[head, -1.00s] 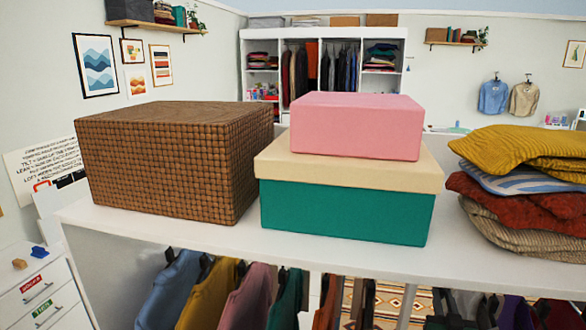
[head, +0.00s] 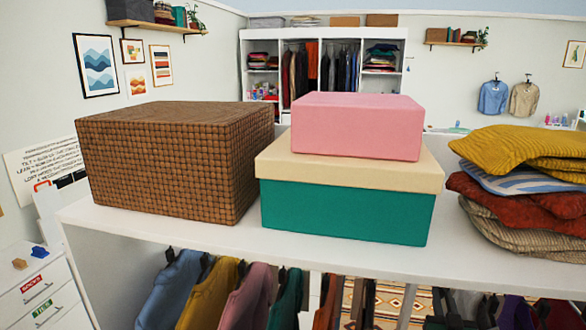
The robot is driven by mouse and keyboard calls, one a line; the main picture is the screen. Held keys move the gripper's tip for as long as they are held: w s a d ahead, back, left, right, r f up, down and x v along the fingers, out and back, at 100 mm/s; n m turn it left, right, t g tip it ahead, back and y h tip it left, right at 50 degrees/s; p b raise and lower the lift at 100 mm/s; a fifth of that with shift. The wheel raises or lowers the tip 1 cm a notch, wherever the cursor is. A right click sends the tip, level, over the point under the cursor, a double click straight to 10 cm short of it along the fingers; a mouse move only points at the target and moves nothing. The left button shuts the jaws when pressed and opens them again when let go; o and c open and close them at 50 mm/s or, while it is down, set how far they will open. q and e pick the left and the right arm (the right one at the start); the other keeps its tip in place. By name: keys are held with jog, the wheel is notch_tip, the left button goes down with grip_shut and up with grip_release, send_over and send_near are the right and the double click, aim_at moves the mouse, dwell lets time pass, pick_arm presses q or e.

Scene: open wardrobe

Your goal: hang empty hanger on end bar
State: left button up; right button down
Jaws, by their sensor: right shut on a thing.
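I cannot make out either of my grippers in the head view. No empty hanger shows, and the end bar cannot be made out. Clothes hang below the white wardrobe top (head: 200,238): a blue garment (head: 168,292), a mustard one (head: 208,298), a pink one (head: 245,298) and a green one (head: 287,300). Dark hanger necks show above some of them. The rail that bears them is hidden under the top. More dark garments (head: 470,308) hang at the lower right, cut by the picture edge.
On the top stand a woven brown box (head: 165,165), a teal box with a cream lid (head: 345,210), a pink box (head: 357,127) on that lid, and folded clothes (head: 525,195). A white drawer unit (head: 40,290) is at lower left. A second wardrobe (head: 323,70) stands behind.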

jog(key=shift+w+r+p, duration=0.1)
jog(key=shift+r+p, duration=0.2)
jog(key=shift+r, duration=0.2)
jog(key=shift+r+p, duration=0.6)
jog(key=shift+r, duration=0.9)
jog(key=shift+r, duration=0.2)
jog(key=shift+f, duration=0.1)
jog(key=shift+f+b, duration=2.15)
jog(key=shift+b, duration=0.1)
